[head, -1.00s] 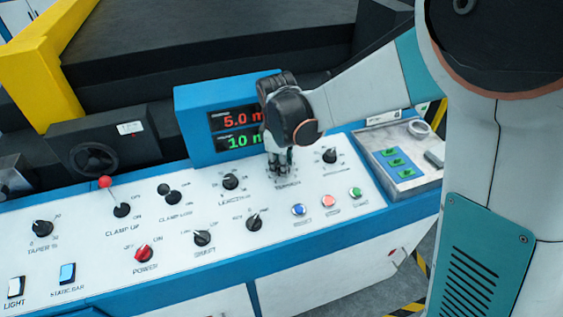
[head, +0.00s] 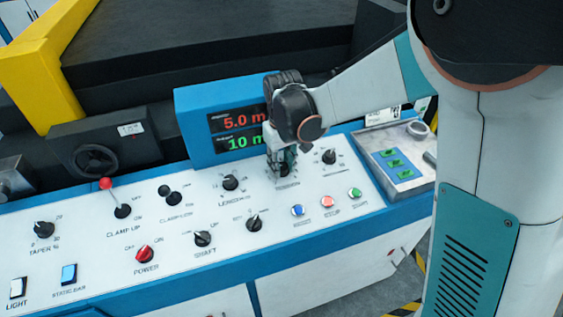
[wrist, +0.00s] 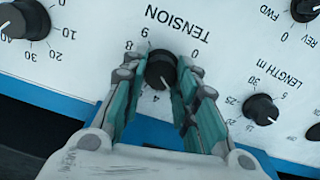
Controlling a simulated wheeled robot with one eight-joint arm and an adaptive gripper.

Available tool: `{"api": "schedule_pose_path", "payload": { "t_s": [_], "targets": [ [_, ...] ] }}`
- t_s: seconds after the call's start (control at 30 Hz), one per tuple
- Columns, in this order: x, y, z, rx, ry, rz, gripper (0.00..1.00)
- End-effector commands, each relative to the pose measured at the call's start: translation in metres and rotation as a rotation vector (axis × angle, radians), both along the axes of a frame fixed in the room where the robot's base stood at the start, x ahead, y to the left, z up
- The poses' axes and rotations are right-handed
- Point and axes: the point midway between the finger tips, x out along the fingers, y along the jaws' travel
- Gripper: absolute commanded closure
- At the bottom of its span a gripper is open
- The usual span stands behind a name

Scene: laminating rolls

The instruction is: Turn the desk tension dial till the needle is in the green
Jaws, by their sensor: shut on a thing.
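The tension dial is a black knob on the white sloped panel. In the wrist view the dial (wrist: 161,70) sits between my fingers, with its scale numbers around it and its white pointer line facing the lower part of the picture, near the 4. My gripper (head: 283,168) reaches down onto the dial in the head view and mostly hides it. In the wrist view my gripper (wrist: 160,75) is shut on the dial, one teal-padded finger on each side. I do not see a needle gauge with a green zone in either view.
A blue display box (head: 212,125) stands just behind my gripper, reading 5.0 m and 10 m. The length knob (head: 229,183) is to the left, another black knob (head: 329,157) to the right, and coloured buttons (head: 327,202) in front. A red-tipped lever (head: 106,184) stands further left.

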Motion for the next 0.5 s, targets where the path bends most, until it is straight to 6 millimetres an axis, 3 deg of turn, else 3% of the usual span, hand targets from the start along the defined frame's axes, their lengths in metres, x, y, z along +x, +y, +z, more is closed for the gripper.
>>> {"api": "schedule_pose_path", "payload": {
  "t_s": [0.5],
  "targets": [
    [0.0000, -0.0019, -0.0004, 0.065, 0.020, -0.386, 0.96]
  ]
}}
